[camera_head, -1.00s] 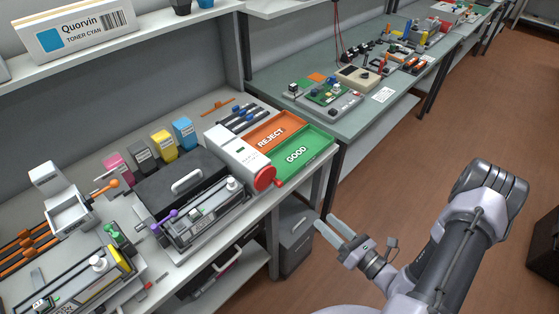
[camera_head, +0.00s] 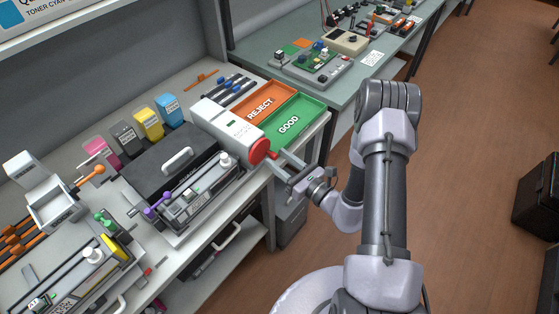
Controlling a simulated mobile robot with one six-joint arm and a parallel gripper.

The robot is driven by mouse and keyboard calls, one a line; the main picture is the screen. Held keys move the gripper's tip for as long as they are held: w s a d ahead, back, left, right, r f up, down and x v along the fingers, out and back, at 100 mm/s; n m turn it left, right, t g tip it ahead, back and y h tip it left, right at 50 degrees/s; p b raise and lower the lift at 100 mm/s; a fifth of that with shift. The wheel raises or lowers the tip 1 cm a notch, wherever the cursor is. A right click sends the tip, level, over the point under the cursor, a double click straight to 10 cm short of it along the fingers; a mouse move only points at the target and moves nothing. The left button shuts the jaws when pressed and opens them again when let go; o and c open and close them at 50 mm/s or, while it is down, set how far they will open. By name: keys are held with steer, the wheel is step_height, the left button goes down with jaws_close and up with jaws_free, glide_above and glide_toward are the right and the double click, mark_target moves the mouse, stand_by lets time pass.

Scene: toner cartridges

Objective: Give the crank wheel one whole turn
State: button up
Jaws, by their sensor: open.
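The crank wheel (camera_head: 259,151) is a red disc on the front end of a white box-shaped device (camera_head: 227,127) near the bench's right front edge. A small red knob shows at its right side. My gripper (camera_head: 280,161) is open, with its two pale fingers reaching up and left toward the wheel. The fingertips are right beside the wheel and its knob. I cannot tell whether they touch it or whether the knob lies between them.
An orange REJECT tray (camera_head: 262,107) and a green GOOD tray (camera_head: 290,126) lie just behind and right of the wheel. A black cartridge fixture (camera_head: 170,160) stands to the left. A grey bin (camera_head: 291,220) is below the bench.

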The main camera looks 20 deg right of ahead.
steer(key=shift+w, duration=0.1)
jaws_close()
steer(key=shift+a+m, duration=0.1)
steer(key=shift+m, duration=0.3)
